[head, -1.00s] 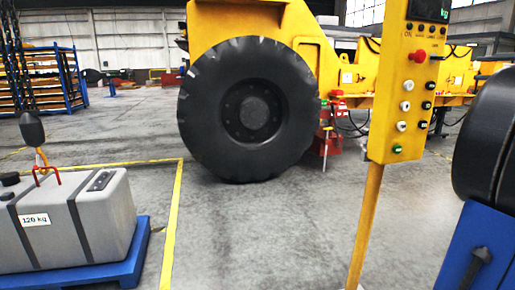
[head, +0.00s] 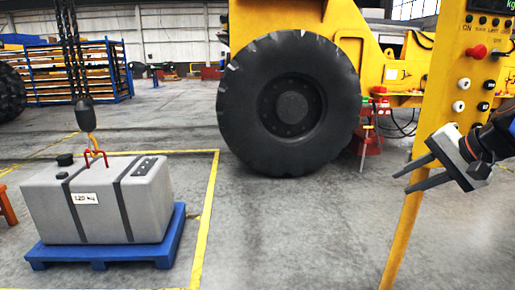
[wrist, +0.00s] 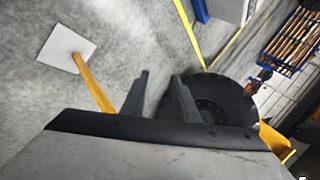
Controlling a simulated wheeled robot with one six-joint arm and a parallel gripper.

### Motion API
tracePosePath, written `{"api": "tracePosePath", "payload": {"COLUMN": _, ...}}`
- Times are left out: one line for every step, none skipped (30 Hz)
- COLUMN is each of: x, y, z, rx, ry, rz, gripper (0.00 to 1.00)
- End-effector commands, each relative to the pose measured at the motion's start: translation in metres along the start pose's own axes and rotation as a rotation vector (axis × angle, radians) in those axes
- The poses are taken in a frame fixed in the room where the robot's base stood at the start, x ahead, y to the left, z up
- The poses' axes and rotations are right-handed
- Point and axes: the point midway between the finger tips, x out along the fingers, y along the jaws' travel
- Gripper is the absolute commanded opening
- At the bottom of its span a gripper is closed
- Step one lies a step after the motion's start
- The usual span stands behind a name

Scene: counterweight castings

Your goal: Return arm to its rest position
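My gripper (head: 408,180) is at the right of the head view, in front of the yellow control post. Its two dark fingers point left and are spread apart with nothing between them. In the wrist view my gripper (wrist: 160,85) also shows open and empty, with the floor and a big tyre beyond it.
A grey 120 kg block (head: 100,200) sits on a blue pallet (head: 105,252) at left, with a chain hook (head: 92,142) at its red handle. A yellow vehicle with a large black tyre (head: 290,103) stands behind. The grey floor (head: 290,235) between is clear.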

Motion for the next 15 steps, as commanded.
{"api": "tracePosePath", "payload": {"x": 0.008, "y": 0.005, "z": 0.018, "rx": -0.041, "ry": -0.018, "rz": 0.027, "gripper": 0.27}}
{"api": "tracePosePath", "payload": {"x": 0.012, "y": 0.009, "z": 0.027, "rx": -0.065, "ry": -0.026, "rz": 0.044, "gripper": 0.27}}
{"api": "tracePosePath", "payload": {"x": 0.018, "y": 0.015, "z": 0.039, "rx": -0.097, "ry": -0.036, "rz": 0.068, "gripper": 0.27}}
{"api": "tracePosePath", "payload": {"x": 0.021, "y": 0.019, "z": 0.048, "rx": -0.122, "ry": -0.042, "rz": 0.085, "gripper": 0.27}}
{"api": "tracePosePath", "payload": {"x": 0.025, "y": 0.024, "z": 0.056, "rx": -0.148, "ry": -0.05, "rz": 0.103, "gripper": 0.27}}
{"api": "tracePosePath", "payload": {"x": 0.029, "y": 0.031, "z": 0.068, "rx": -0.182, "ry": -0.06, "rz": 0.125, "gripper": 0.27}}
{"api": "tracePosePath", "payload": {"x": 0.032, "y": 0.036, "z": 0.075, "rx": -0.208, "ry": -0.065, "rz": 0.141, "gripper": 0.27}}
{"api": "tracePosePath", "payload": {"x": 0.035, "y": 0.041, "z": 0.083, "rx": -0.235, "ry": -0.071, "rz": 0.157, "gripper": 0.27}}
{"api": "tracePosePath", "payload": {"x": 0.039, "y": 0.049, "z": 0.094, "rx": -0.272, "ry": -0.08, "rz": 0.178, "gripper": 0.27}}
{"api": "tracePosePath", "payload": {"x": 0.041, "y": 0.054, "z": 0.101, "rx": -0.3, "ry": -0.085, "rz": 0.193, "gripper": 0.27}}
{"api": "tracePosePath", "payload": {"x": 0.044, "y": 0.06, "z": 0.108, "rx": -0.329, "ry": -0.089, "rz": 0.209, "gripper": 0.27}}
{"api": "tracePosePath", "payload": {"x": 0.047, "y": 0.067, "z": 0.117, "rx": -0.368, "ry": -0.096, "rz": 0.228, "gripper": 0.27}}
{"api": "tracePosePath", "payload": {"x": 0.049, "y": 0.073, "z": 0.124, "rx": -0.398, "ry": -0.101, "rz": 0.242, "gripper": 0.27}}
{"api": "tracePosePath", "payload": {"x": 0.051, "y": 0.079, "z": 0.131, "rx": -0.427, "ry": -0.105, "rz": 0.256, "gripper": 0.27}}
{"api": "tracePosePath", "payload": {"x": 0.054, "y": 0.087, "z": 0.139, "rx": -0.467, "ry": -0.109, "rz": 0.274, "gripper": 0.27}}
